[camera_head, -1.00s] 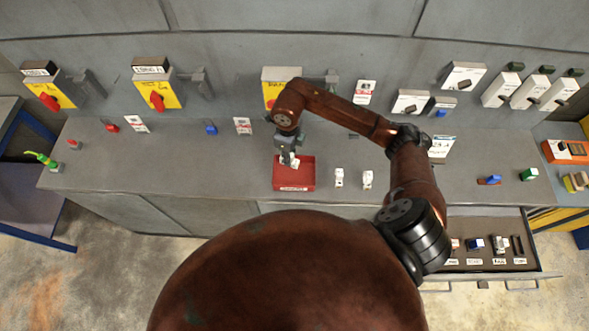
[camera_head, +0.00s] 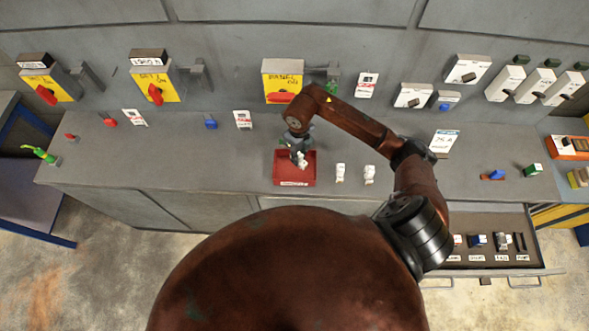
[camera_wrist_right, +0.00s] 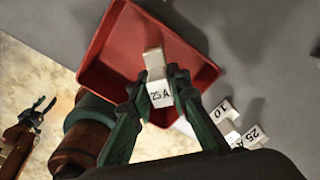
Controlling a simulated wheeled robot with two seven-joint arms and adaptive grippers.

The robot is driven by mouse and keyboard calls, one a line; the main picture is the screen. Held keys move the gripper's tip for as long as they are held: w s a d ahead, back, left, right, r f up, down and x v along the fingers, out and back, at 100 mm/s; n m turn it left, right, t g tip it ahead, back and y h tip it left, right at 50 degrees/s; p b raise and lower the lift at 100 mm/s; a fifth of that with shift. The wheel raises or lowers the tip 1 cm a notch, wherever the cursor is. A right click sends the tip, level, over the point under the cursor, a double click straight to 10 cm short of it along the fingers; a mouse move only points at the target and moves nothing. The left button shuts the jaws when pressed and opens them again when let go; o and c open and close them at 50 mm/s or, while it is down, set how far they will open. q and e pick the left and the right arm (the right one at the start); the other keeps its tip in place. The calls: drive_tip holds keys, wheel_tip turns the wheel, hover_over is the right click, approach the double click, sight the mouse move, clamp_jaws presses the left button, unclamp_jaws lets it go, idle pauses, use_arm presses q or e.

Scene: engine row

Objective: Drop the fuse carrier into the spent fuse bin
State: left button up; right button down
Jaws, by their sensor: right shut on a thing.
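A white fuse carrier (camera_wrist_right: 157,88) marked 25A is held between the fingers of my right gripper (camera_head: 299,156), which is shut on it. The red spent fuse bin (camera_head: 295,181) stands on the grey worktop. The right gripper and the carrier are over the bin's opening in both views. The bin (camera_wrist_right: 103,52) lies behind the carrier in the right wrist view. I cannot tell how far the carrier is above the floor of the bin. My left gripper (camera_wrist_right: 43,106) shows at the left edge of the right wrist view, its fingers apart and empty.
Two more white carriers (camera_head: 340,173) (camera_head: 369,175) stand on the worktop just right of the bin. Behind are yellow switch boxes with red handles (camera_head: 283,82). An open drawer (camera_head: 488,264) with parts juts out at the right front. The worktop left of the bin is mostly clear.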

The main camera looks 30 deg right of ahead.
drive_tip(key=c, duration=1.7)
unclamp_jaws()
drive_tip(key=shift+c, duration=0.2)
wheel_tip(320, 180, up, 12)
